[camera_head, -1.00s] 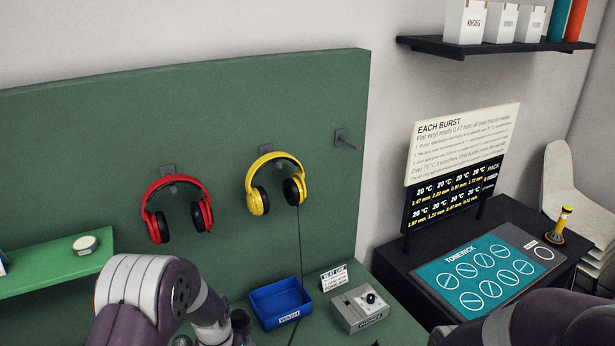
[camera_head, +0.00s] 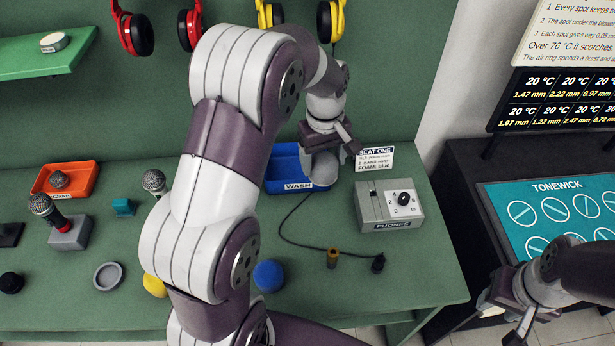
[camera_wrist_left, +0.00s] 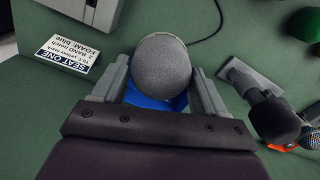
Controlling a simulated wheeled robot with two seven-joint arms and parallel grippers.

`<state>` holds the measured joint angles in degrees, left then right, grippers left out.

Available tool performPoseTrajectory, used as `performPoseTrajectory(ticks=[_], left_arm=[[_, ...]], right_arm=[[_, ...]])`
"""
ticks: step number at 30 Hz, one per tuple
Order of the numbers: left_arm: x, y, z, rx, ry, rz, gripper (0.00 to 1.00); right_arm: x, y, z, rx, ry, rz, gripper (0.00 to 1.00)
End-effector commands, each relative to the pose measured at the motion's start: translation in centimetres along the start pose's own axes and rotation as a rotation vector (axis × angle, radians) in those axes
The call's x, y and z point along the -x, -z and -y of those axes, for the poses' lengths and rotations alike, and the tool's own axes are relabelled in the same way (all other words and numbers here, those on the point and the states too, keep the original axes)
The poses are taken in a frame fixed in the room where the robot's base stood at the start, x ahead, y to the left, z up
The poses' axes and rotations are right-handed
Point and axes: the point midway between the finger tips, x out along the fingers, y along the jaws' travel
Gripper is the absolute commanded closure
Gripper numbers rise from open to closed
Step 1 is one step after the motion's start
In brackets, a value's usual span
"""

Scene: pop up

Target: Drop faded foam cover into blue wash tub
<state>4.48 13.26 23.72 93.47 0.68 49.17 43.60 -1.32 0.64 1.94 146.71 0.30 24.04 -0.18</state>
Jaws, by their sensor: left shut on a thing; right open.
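My left gripper (camera_head: 325,150) is shut on a round grey foam cover (camera_head: 324,170) and holds it at the right end of the blue wash tub (camera_head: 283,186). In the left wrist view the cover (camera_wrist_left: 162,68) sits between the two fingers, with part of the blue tub (camera_wrist_left: 150,101) visible behind it. The tub carries a WASH label, and my arm and gripper hide part of it. I cannot tell the exact height of the cover above the tub. My right gripper (camera_head: 520,310) is open and empty at the lower right, away from the tub.
A PHONES box (camera_head: 390,205) and a SEAT ONE card (camera_head: 376,159) stand right of the tub. An orange tray (camera_head: 65,180), microphones (camera_head: 47,207), a blue foam ball (camera_head: 268,275) and a yellow one (camera_head: 154,285) are on the green bench. A cable runs in front of the tub.

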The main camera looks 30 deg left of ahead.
Motion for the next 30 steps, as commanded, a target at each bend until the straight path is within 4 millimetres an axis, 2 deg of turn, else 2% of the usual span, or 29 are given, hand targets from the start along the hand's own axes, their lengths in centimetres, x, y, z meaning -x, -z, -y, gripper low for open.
performPoseTrajectory(ticks=[1, 2, 5, 12, 15, 20, 26, 30], left_arm=[[-0.9, 0.1, 0.2, 0.054, -0.003, -0.002, 0.69], [-0.7, 0.2, 0.4, 0.081, -0.003, -0.001, 0.69], [-0.9, 1.7, 1.2, 0.125, 0.0, 0.003, 0.7], [-4.8, 8.1, 3.9, 0.126, 0.0, 0.004, 0.7], [-6.0, 9.9, 4.5, 0.122, -0.001, 0.003, 0.7], [-7.0, 10.9, 4.9, 0.119, -0.001, 0.002, 0.7], [-10.4, 10.8, 5.0, 0.118, 0.0, 0.004, 0.7], [-10.7, 10.9, 4.9, 0.118, -0.002, 0.0, 0.7]], right_arm=[[-1.9, -0.2, 0.0, 0.0, 0.0, -0.001, 0.57], [-2.0, -0.2, 0.0, 0.0, 0.0, -0.001, 0.57], [-1.7, -0.2, 0.0, 0.0, 0.0, -0.002, 0.57], [-0.9, 0.0, 0.0, 0.0, 0.0, -0.002, 0.57], [-0.8, 0.0, 0.0, 0.0, 0.0, -0.002, 0.57], [-0.7, 0.0, 0.0, 0.0, 0.0, -0.002, 0.57], [-0.5, 0.0, 0.0, 0.0, 0.0, -0.002, 0.57], [-0.5, 0.0, 0.0, 0.0, 0.0, -0.002, 0.57]])
